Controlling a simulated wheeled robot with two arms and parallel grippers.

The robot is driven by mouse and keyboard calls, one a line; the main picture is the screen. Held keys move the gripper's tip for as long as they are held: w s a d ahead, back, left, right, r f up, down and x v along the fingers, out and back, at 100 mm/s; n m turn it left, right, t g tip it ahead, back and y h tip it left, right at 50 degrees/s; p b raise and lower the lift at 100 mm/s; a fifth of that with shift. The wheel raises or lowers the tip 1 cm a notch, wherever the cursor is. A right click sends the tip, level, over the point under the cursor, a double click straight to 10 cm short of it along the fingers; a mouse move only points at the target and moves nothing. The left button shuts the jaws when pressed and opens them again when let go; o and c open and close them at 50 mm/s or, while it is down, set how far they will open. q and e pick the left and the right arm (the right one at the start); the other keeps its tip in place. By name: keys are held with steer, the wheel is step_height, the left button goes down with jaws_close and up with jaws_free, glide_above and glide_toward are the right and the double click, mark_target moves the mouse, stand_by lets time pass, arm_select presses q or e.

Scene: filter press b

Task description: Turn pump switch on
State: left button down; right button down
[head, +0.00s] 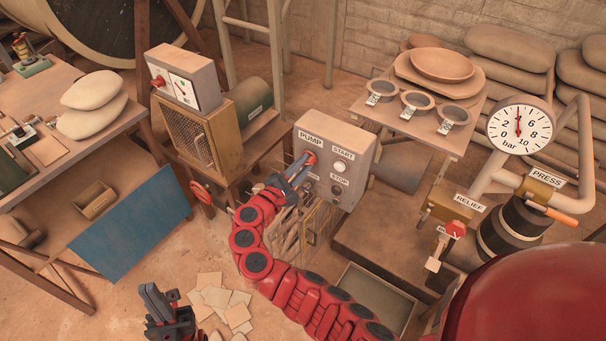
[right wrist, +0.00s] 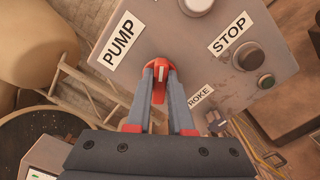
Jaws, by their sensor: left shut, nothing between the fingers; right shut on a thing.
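The pump switch is a red rotary knob (right wrist: 160,77) under the PUMP label on the grey control box (head: 352,133). In the head view the knob (head: 310,158) shows at the tip of my right gripper (head: 304,165). My right gripper (right wrist: 160,88) is shut on the red knob, one finger on each side of it. A pale mark on the knob faces the right wrist camera. My left gripper (head: 158,305) is shut and empty, low at the bottom left of the head view, away from the box.
The START button (head: 340,166) and STOP button (head: 336,190) sit beside the knob. A pressure gauge (head: 519,125), a RELIEF lever (head: 456,229) and the press handle (head: 553,214) stand at right. Loose tiles (head: 222,299) lie on the floor near my left gripper.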

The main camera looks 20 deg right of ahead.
steer(key=shift+f+m+b, duration=0.2)
steer(key=shift+m+b, duration=3.3)
steer(key=shift+b, duration=1.3)
steer(key=c, duration=0.8)
jaws_free()
